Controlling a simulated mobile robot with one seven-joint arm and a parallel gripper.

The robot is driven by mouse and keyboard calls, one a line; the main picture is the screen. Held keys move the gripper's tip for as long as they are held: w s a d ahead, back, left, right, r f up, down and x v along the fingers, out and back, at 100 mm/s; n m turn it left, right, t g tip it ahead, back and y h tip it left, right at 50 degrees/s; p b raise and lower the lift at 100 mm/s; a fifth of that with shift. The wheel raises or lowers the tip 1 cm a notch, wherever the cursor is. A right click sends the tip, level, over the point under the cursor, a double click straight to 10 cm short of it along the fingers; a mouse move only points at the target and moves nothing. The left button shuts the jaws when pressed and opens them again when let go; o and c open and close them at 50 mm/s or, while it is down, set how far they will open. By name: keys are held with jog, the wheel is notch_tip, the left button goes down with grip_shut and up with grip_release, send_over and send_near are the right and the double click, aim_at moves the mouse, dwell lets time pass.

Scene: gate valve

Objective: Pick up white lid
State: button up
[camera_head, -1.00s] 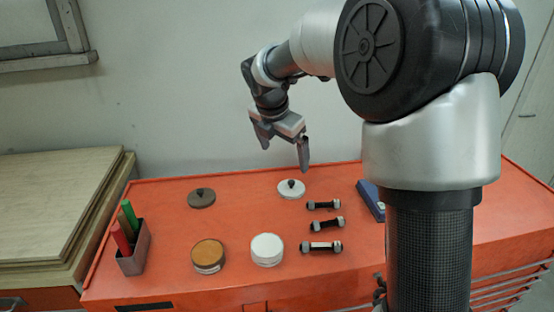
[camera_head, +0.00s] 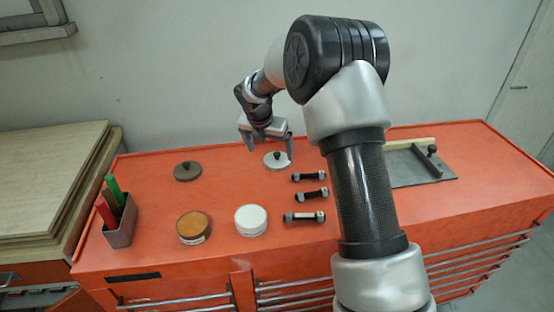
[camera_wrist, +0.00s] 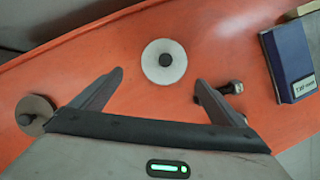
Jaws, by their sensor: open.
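The white lid (camera_head: 277,162) is a flat white disc with a dark knob, lying on the orange bench top toward its back edge. It also shows in the wrist view (camera_wrist: 164,62), just beyond and between my fingers. My gripper (camera_head: 268,146) is open and empty, above the lid with its fingers pointing down. In the wrist view my gripper (camera_wrist: 159,82) has its two fingers spread wide apart. Nothing hides the lid in the wrist view; in the head view a finger partly overlaps its right side.
A grey lid (camera_head: 187,171) lies to the left. An orange-topped jar (camera_head: 193,227) and a white-topped jar (camera_head: 251,220) stand nearer the front. Several dumbbell-shaped parts (camera_head: 311,195) lie right of the lid. A pen holder (camera_head: 120,228) stands at the left edge. A blue box (camera_wrist: 288,64) lies farther right.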

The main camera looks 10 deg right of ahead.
aim_at(275, 162)
jog(key=x, duration=0.4)
jog(key=shift+s+d+f, duration=0.2)
jog(key=shift+d+f, duration=0.1)
jog(key=shift+f, duration=0.1)
jog(key=shift+w+d+f+p, duration=0.1)
jog(key=shift+w+f+p, duration=0.1)
jog(key=shift+f+p, duration=0.15)
jog(key=c, duration=1.1)
